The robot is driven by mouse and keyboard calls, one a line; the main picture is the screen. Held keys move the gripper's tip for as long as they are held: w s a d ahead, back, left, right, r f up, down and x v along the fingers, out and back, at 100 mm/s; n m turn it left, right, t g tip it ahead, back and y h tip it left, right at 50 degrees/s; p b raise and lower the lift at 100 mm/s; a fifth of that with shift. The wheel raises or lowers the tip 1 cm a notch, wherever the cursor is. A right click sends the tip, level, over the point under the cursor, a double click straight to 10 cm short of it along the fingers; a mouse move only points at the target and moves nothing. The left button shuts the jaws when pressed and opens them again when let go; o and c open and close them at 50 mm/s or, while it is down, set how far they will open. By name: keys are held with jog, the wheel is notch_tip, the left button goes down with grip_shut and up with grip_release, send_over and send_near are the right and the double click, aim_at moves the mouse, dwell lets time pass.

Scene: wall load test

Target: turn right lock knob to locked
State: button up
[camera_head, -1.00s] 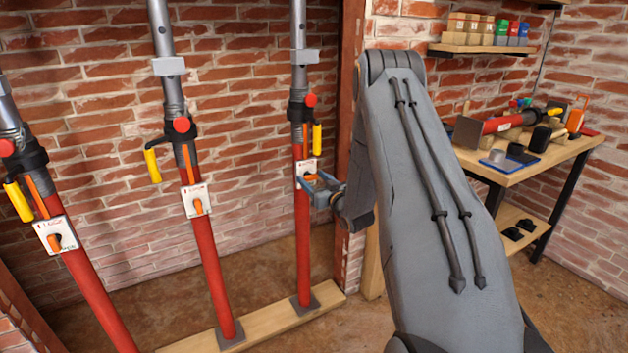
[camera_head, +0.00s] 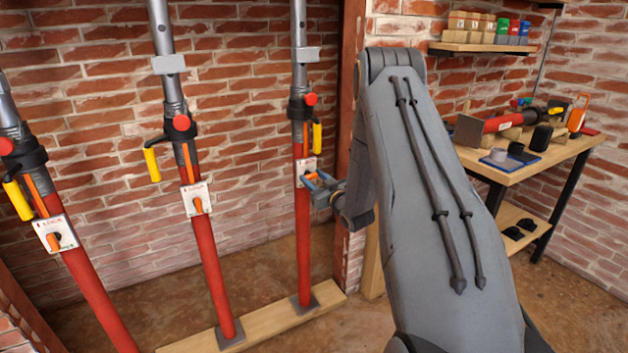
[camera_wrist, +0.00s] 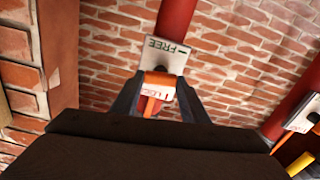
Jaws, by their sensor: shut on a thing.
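The right prop (camera_head: 302,235) is a red tube with a grey top, standing upright against the brick wall. Its white label plate (camera_head: 306,165) carries the orange lock knob (camera_head: 311,176). My gripper (camera_head: 318,184) is at this knob, shut on it from the right side. In the wrist view the orange knob (camera_wrist: 158,80) sits between the two fingers of my gripper (camera_wrist: 156,100). FREE reads on the far part of the plate (camera_wrist: 165,53); red LOCK lettering shows beside the knob's near end. The fingers partly hide the plate, so the knob's exact angle is hard to tell.
The middle prop (camera_head: 212,265) and left prop (camera_head: 92,290) carry similar plates and orange knobs. A yellow handle (camera_head: 317,137) and red button (camera_head: 310,99) sit above my gripper. A wooden post (camera_head: 351,80) stands close right. A workbench (camera_head: 535,165) holds tools farther right.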

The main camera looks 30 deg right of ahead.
jog(key=n+b, duration=0.1)
jog(key=n, duration=0.3)
jog(key=shift+a, duration=0.1)
jog(key=n+b, duration=0.1)
jog(key=n, duration=0.3)
jog(key=shift+f+b, duration=0.15)
jog(key=shift+b, duration=0.15)
jog(key=n+b, duration=0.1)
jog(key=n, duration=0.3)
jog(key=shift+a+b, duration=0.1)
jog(key=shift+b, duration=0.25)
jog(key=shift+f+n+b, duration=0.1)
jog(key=shift+n+b, duration=0.75)
jog(key=shift+n, duration=1.25)
jog(key=o, duration=1.1)
jog(key=shift+c, duration=0.2)
jog(key=shift+s, duration=0.1)
